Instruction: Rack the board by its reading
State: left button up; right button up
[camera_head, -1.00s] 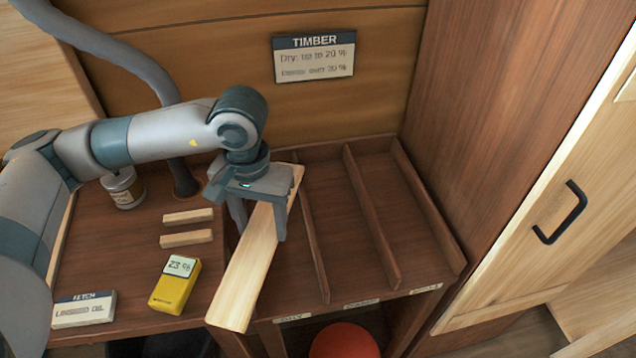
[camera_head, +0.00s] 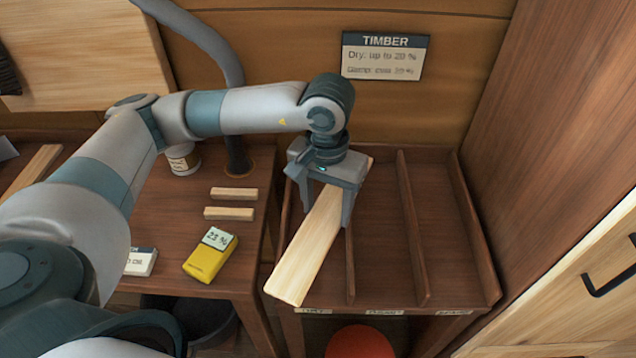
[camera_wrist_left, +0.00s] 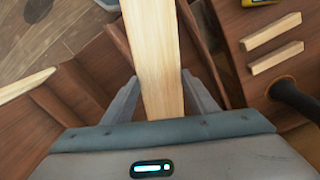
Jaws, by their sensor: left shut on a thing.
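My left gripper (camera_head: 326,208) is shut on a pale board (camera_head: 305,255), with one finger on each side of it. The board also shows between the fingers in the left wrist view (camera_wrist_left: 155,55). The board lies over the left bay of the rack (camera_head: 397,297), its near end out past the front edge; whether it touches the rack I cannot tell. The yellow meter (camera_head: 209,259) on the bench reads 23 %. The wall sign (camera_head: 384,56) says TIMBER, dry up to 20 %, damp over 20 %. My right gripper is not in view.
Front labels mark the rack's bays: dry (camera_head: 316,311) at left, a second (camera_head: 384,312) in the middle, a third (camera_head: 453,312) at right. The middle and right bays look empty. Two short sticks (camera_head: 231,213) and a jar (camera_head: 183,159) stand on the bench.

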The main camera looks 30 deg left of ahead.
aim_at(330, 195)
pick_arm(q)
jog(key=w+p, duration=0.1)
jog(key=w+a+n+p, duration=0.1)
jog(key=w, duration=0.1)
jog(key=w+f+n, duration=0.1)
jog(key=shift+w+a+p, duration=0.2)
jog(key=shift+a+p, duration=0.1)
jog(key=shift+p, duration=0.1)
jog(key=w+a+f+n+p, duration=0.2)
jog(key=w+a+f, duration=0.1)
jog(key=a+f, duration=0.1)
jog(key=shift+w+a+n+p, duration=0.3)
jog(key=shift+a+p, duration=0.05)
jog(key=shift+a, duration=0.05)
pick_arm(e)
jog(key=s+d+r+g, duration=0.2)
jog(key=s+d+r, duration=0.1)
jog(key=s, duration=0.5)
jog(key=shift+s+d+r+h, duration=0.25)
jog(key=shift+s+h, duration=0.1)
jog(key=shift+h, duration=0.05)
pick_arm(q)
jog(key=shift+f, duration=0.25)
